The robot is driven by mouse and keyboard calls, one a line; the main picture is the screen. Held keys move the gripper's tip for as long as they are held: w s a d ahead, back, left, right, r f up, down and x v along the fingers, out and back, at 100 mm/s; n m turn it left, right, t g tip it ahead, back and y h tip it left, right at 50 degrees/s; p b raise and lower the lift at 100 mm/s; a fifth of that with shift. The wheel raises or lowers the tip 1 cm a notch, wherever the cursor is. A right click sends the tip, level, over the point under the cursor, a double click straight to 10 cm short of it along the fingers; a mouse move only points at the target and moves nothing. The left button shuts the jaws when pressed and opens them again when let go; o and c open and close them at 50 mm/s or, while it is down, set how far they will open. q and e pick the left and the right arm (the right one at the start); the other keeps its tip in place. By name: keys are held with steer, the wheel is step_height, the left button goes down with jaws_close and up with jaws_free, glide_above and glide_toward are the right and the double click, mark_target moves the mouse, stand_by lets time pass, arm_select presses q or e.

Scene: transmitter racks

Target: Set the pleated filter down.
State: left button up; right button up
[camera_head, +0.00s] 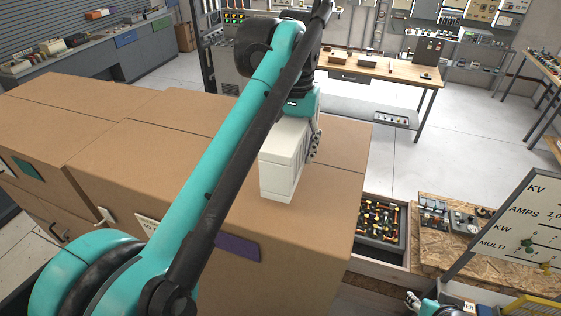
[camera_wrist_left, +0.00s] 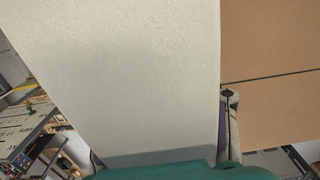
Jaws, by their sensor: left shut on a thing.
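The pleated filter (camera_head: 281,172) is a white, upright block over the top of the large brown box (camera_head: 215,165). Its lower edge looks close to or on that surface; I cannot tell whether it touches. My left gripper (camera_head: 312,140) is shut on the filter at its upper right side, partly hidden by my arm. In the left wrist view the filter's pale face (camera_wrist_left: 130,75) fills the middle, and no pleats show. Only a small part of my right gripper (camera_head: 413,300) shows at the bottom right edge, and its jaws are not clear.
Brown box tops spread to the left with free room. To the right are a tray of coloured parts (camera_head: 381,222), a chipboard bench (camera_head: 428,262) with instruments and a labelled panel (camera_head: 520,235). A wooden workbench (camera_head: 375,68) stands behind across open floor.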

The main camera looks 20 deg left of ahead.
arm_select(q)
steer(key=shift+s+a+f, duration=0.1)
steer(key=shift+a+f, duration=0.3)
steer(key=shift+a, duration=0.4)
steer(key=shift+s+f, duration=0.3)
step_height(320, 180, down, 3)
steer(key=shift+f+p, duration=0.2)
steer(key=shift+p, duration=0.35)
steer(key=shift+a+f, duration=0.15)
steer(key=shift+f, duration=0.1)
arm_select(e)
steer(key=shift+s+d+r, duration=0.15)
steer(key=shift+d+r, duration=0.15)
steer(key=shift+r, duration=0.3)
arm_select(q)
steer(key=o, duration=1.4)
steer(key=shift+c, duration=0.2)
steer(key=shift+r, duration=0.1)
